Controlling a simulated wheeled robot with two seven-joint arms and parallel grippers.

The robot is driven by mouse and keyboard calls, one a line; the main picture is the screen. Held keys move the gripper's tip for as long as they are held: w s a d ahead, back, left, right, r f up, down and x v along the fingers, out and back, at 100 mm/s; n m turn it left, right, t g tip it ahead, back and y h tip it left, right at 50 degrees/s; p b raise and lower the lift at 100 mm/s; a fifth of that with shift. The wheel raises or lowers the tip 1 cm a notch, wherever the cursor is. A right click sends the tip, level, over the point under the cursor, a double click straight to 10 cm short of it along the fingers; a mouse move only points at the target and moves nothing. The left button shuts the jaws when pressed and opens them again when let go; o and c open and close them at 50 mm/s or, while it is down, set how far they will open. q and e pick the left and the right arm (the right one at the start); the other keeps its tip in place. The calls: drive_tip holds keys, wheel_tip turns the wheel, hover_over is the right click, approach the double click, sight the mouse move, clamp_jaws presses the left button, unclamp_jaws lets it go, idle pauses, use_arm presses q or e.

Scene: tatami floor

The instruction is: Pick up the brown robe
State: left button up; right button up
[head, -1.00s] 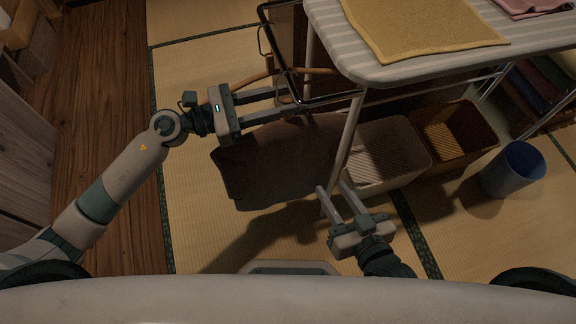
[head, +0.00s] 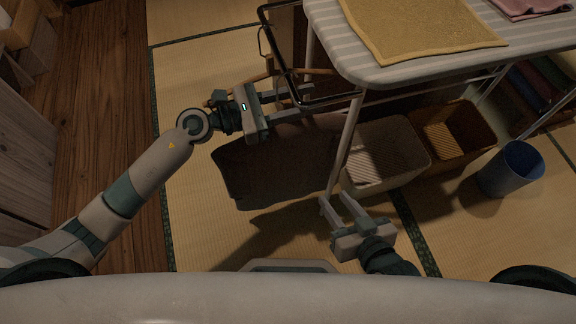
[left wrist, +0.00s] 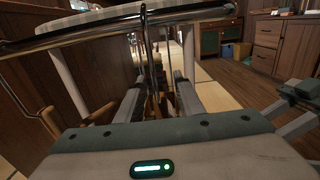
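The brown robe (head: 275,172) shows in the head view as a dark, broad cloth beneath my left gripper, beside the ironing board; its upper part is hidden by the gripper and deep shade. My left gripper (head: 319,101) is above the robe by the metal rail, its two fingers apart. In the left wrist view, the fingers (left wrist: 158,95) stand either side of a gap with a thin metal hook and something brown in it; I cannot tell whether they touch it. My right gripper (head: 336,198) is open and empty, low by the board's leg.
The striped ironing board (head: 405,70) carries a yellow cloth (head: 415,25). A dark metal rail (head: 275,50) sticks out from its end. Under it stand a pale basket (head: 385,155) and a brown basket (head: 455,135). A blue bin (head: 512,170) is at right. Tatami at left is clear.

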use_arm(q)
drive_tip(key=shift+c, duration=0.6)
clamp_jaws()
drive_tip(key=shift+r, duration=0.1)
idle(0.8)
